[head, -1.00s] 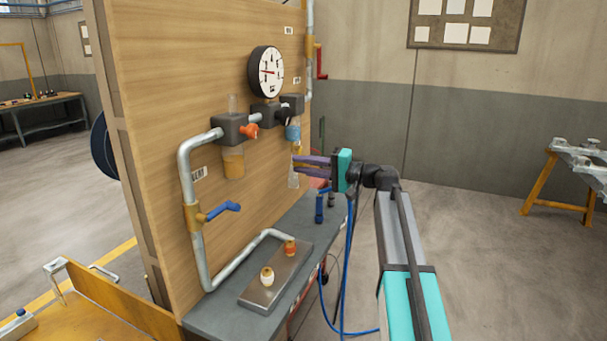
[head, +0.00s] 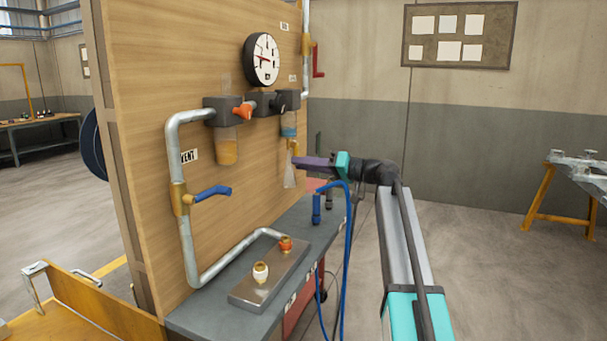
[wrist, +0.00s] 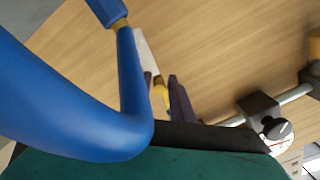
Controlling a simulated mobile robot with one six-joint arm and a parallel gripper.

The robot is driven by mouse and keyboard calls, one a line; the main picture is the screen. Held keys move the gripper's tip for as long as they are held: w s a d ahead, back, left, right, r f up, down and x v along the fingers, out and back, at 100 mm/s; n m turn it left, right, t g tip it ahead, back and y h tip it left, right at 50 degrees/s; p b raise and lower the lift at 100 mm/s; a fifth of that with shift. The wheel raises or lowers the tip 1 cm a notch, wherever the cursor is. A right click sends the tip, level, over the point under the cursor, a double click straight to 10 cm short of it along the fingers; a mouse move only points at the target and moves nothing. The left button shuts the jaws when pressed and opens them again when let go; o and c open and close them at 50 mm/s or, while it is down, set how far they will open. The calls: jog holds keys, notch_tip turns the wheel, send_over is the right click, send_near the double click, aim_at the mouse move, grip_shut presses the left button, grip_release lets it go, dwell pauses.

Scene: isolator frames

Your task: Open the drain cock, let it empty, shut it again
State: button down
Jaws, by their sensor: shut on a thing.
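The drain cock (head: 295,148) is a small yellow fitting under a clear bowl with blue contents (head: 289,130) on the wooden panel. My gripper (head: 298,161) has purple fingers that reach to it from the right. In the wrist view the yellow cock (wrist: 160,92) shows between the fingertips, and my gripper (wrist: 163,97) is shut on it. A pale, see-through cone (head: 290,174) hangs below the cock; I cannot tell whether it is a spray or a solid part. The fingers hide part of the cock, so its exact handle angle is unclear.
A blue hose (wrist: 75,90) crosses close before the wrist camera. Left of the cock are a bowl with amber contents (head: 226,150), an orange knob (head: 243,112) and a blue-handled valve (head: 212,192). A gauge (head: 262,59) is above. A grey bench (head: 215,308) lies below.

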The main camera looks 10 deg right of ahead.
jog(key=shift+w+d+r+n+b, duration=0.25)
jog(key=shift+w+n+b, duration=0.1)
jog(key=shift+n+b, duration=0.15)
jog(key=shift+r, duration=0.1)
jog(key=c, duration=1.7)
grip_release()
jog(key=shift+c, duration=0.2)
jog(key=shift+f, duration=0.2)
jog(key=shift+s, duration=0.1)
jog(key=shift+s+d, duration=0.1)
jog(key=shift+d, duration=0.15)
jog(key=p+v, duration=0.1)
jog(key=v, duration=1.2)
jog(key=shift+s, duration=0.1)
